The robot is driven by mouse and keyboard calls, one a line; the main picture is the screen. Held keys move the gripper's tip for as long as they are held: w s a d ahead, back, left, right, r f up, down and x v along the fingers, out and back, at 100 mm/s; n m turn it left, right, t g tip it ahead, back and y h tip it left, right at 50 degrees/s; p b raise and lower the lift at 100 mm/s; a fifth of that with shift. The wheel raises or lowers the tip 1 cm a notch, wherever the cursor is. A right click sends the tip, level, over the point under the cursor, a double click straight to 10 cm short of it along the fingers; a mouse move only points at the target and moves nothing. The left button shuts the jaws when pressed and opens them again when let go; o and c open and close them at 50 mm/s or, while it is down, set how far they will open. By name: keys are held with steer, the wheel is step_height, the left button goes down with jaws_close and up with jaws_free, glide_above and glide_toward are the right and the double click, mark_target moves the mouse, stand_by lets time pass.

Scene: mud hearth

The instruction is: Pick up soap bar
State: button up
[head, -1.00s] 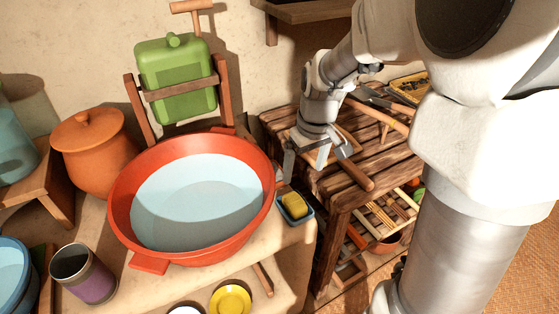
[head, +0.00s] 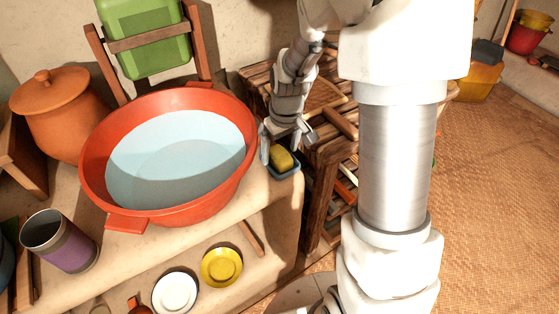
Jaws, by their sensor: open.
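The yellow soap bar (head: 281,157) lies in a small blue dish (head: 287,172) on the pale ledge, just right of the red basin. My gripper (head: 285,148) is open and points down at the dish. One finger shows on the left between the basin rim and the soap, the other to the upper right of the soap. The soap's far end is partly hidden by the gripper. I cannot tell whether the fingers touch the soap or hang above it.
The red basin (head: 96,187) of water stands close left of the gripper. A slatted wooden table (head: 335,150) stands close right. A purple cup (head: 62,243) is at the left. White (head: 175,293) and yellow plates (head: 222,267) lie lower down. Woven floor (head: 490,200) is clear at right.

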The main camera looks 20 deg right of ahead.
steer(key=shift+f, duration=0.1)
jaws_close()
stand_by(0.4)
